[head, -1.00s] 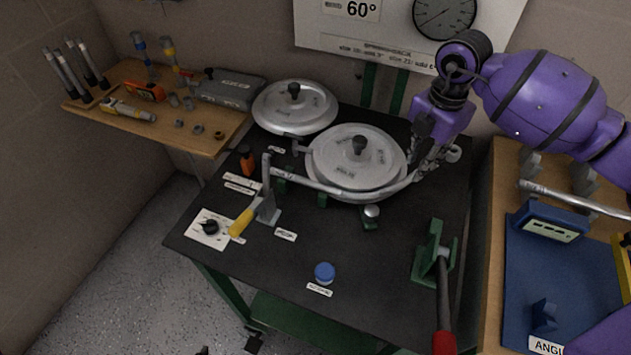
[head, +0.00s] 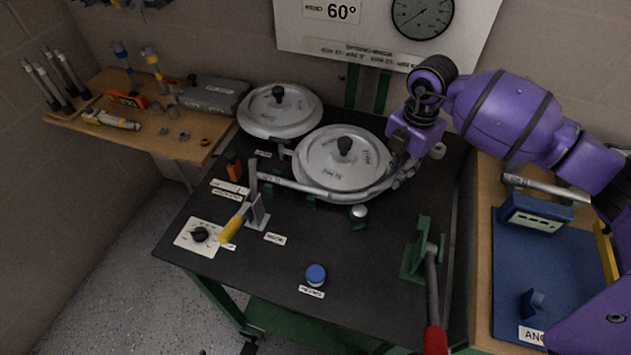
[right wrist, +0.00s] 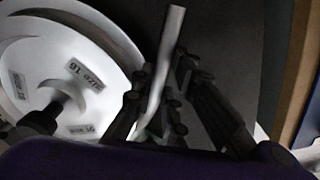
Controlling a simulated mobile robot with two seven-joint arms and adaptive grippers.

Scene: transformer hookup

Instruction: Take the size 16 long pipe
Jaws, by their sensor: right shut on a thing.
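A long grey pipe (head: 300,187) lies along the front of the front bending disc (head: 325,172), and its right part curves up around the disc's edge. Its left end is at the upright clamp (head: 257,205) with the yellow handle. My right gripper (head: 402,174) is at the pipe's right end, shut on it. In the right wrist view, the pipe (right wrist: 172,35) passes between the fingers of the right gripper (right wrist: 160,90). A label on the disc (right wrist: 105,50) there reads size 16. Any size mark on the held pipe is too small to read. My left gripper is out of view.
A second disc (head: 265,122) stands behind left. Another pipe (head: 538,187) lies on the right bench near a blue mat (head: 500,285). A wooden shelf (head: 185,145) holds tools at left.

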